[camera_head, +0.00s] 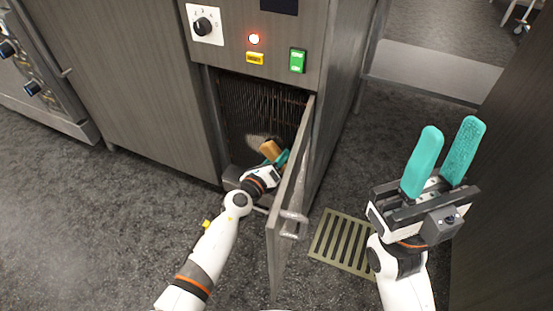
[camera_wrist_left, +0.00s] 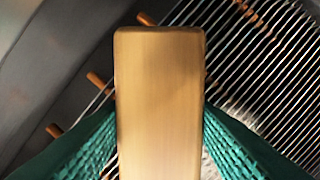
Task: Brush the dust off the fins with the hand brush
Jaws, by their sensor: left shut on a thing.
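The fins (camera_head: 262,108) are a dark grille of thin upright plates inside the open lower bay of a cabinet. In the left wrist view the fins (camera_wrist_left: 275,70) show as close parallel metal lines with copper-coloured tube ends beside them. A pale greyish-white patch of dust (camera_wrist_left: 242,118) shows on them. My left gripper (camera_head: 277,158) is inside the bay, shut on the wooden hand brush (camera_head: 270,149). The brush's wooden body (camera_wrist_left: 160,100) lies between the teal fingers; its bristles are hidden. My right gripper (camera_head: 440,160) is open and empty, raised at the right.
The cabinet door (camera_head: 288,205) stands open just right of my left arm. Above the bay are a knob (camera_head: 203,25), a lit red lamp (camera_head: 253,39), a yellow label (camera_head: 255,58) and a green switch (camera_head: 297,61). A slotted floor grate (camera_head: 342,240) lies right of the door.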

